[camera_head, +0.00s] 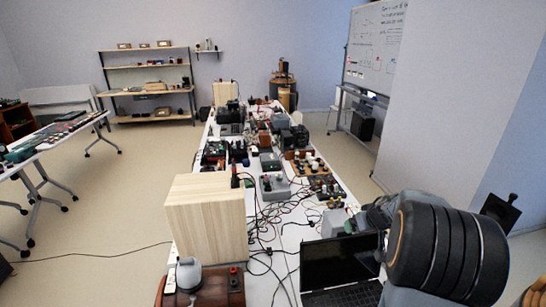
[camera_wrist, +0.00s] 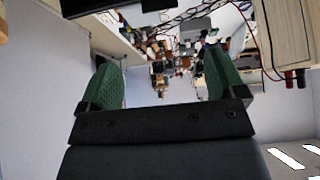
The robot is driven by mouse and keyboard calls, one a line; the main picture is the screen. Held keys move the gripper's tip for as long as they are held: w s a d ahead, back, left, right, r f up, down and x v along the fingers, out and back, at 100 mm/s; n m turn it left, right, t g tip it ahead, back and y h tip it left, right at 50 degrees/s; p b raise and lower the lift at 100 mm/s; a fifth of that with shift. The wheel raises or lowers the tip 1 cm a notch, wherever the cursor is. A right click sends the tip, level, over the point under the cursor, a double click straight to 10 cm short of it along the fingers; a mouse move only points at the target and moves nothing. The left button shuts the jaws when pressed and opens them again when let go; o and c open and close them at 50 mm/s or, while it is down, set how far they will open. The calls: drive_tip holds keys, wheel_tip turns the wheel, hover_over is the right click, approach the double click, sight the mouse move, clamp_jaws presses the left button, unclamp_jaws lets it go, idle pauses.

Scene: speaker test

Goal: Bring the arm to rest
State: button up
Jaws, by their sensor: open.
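My gripper (camera_wrist: 161,75) shows in the wrist view with its two green-padded fingers spread wide apart. The gap between them is empty and nothing touches the pads. Through the gap I see the cluttered workbench in the distance, upside down in this view. In the head view my dark, rounded arm links (camera_head: 450,248) are folded at the lower right, in front of the bench's near right end.
The long white bench (camera_head: 305,232) carries electronics and tangled cables. An open black laptop (camera_head: 340,262) sits close beside my arm. A wooden speaker box (camera_head: 207,218) stands left of it. A grey wall (camera_head: 450,100) rises behind my arm.

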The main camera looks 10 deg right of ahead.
drive_tip(key=d+r+t+h, duration=0.1)
drive_tip(key=d+r+h, duration=0.1)
drive_tip(key=d+h, duration=0.3)
drive_tip(key=s+a+r+m+g+h+b, duration=0.1)
drive_tip(key=s+a+r+g+h, duration=0.15)
drive_tip(key=s, duration=0.35)
drive_tip(key=s+a+y+b, duration=0.1)
drive_tip(key=s+a+y, duration=0.3)
drive_tip(key=a, duration=0.9)
drive_tip(key=s+a+n+y+b, duration=0.1)
drive_tip(key=s+a+y, duration=0.3)
drive_tip(key=a, duration=1)
drive_tip(key=shift+s+a+f+n+g+b, duration=0.4)
drive_tip(key=shift+s+b, duration=0.35)
drive_tip(key=shift+s, duration=1.1)
drive_tip(key=shift+d, duration=0.2)
